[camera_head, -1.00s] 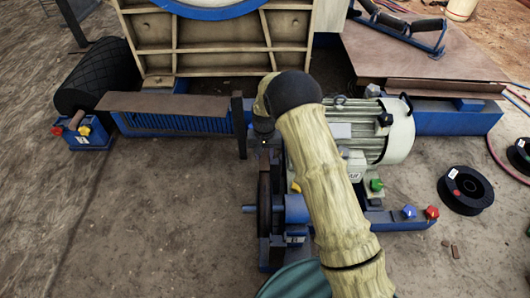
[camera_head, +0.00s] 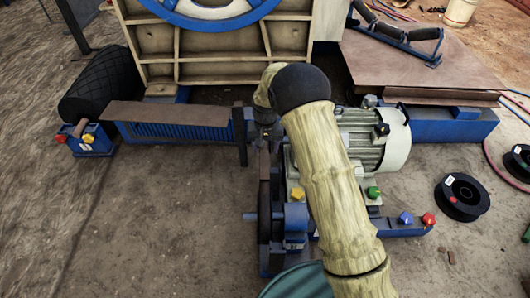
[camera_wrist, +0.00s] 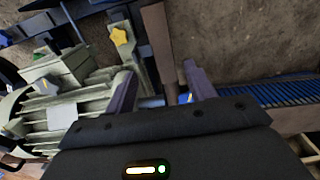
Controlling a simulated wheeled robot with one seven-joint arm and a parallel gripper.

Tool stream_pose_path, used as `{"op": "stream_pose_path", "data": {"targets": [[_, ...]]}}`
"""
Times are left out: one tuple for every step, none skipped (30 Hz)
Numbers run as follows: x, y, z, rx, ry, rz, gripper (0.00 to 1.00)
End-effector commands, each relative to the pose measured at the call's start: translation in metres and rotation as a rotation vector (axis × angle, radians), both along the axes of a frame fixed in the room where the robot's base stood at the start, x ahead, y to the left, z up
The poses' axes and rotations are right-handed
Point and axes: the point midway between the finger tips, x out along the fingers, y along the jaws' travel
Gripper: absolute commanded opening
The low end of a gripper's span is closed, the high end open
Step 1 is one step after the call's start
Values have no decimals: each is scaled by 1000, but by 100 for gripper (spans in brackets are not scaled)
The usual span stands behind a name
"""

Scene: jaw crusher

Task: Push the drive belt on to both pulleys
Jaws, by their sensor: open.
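The electric motor (camera_head: 372,140) is a pale ribbed cylinder at the middle right, partly behind my arm. It also shows at the left of the wrist view (camera_wrist: 75,85). A dark pulley-like wheel (camera_head: 265,212) stands upright left of the motor. A brown upright band (camera_wrist: 159,45) lies between my fingers in the wrist view; it may be the drive belt, and I cannot tell whether it sits on the pulleys. My gripper (camera_wrist: 158,68) is open, with one finger on each side of this band. I cannot tell whether they touch. In the head view my arm mostly hides the gripper.
A dark upright post (camera_head: 240,136) stands just left of the gripper. A blue frame with a ribbed panel (camera_head: 180,131) runs left. Coloured knobs (camera_head: 405,217) sit on the motor base. Dark reels (camera_head: 461,198) lie at the right. The floor at front left is clear.

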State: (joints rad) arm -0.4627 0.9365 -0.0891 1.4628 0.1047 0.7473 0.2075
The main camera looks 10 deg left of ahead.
Motion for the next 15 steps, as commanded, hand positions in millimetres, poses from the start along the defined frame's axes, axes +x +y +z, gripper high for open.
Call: {"op": "stream_pose_path", "data": {"targets": [[1,0,16,1,-3,0,55],[1,0,22,0,-2,0,55],[0,0,30,0,-2,1,55],[0,0,36,0,-2,1,55],[0,0,42,0,-3,1,55],[1,0,50,0,-2,1,55],[1,0,56,0,-2,0,55],[1,0,61,0,-2,-1,55],[1,-1,68,0,-3,-2,55],[1,-1,73,0,-2,-3,55],[1,-2,77,0,-2,-3,55],[1,-2,82,0,-2,-4,55],[1,-2,85,0,-2,-4,55],[1,-2,87,-1,-1,-3,55],[1,-1,89,-1,-1,-2,55]]}}
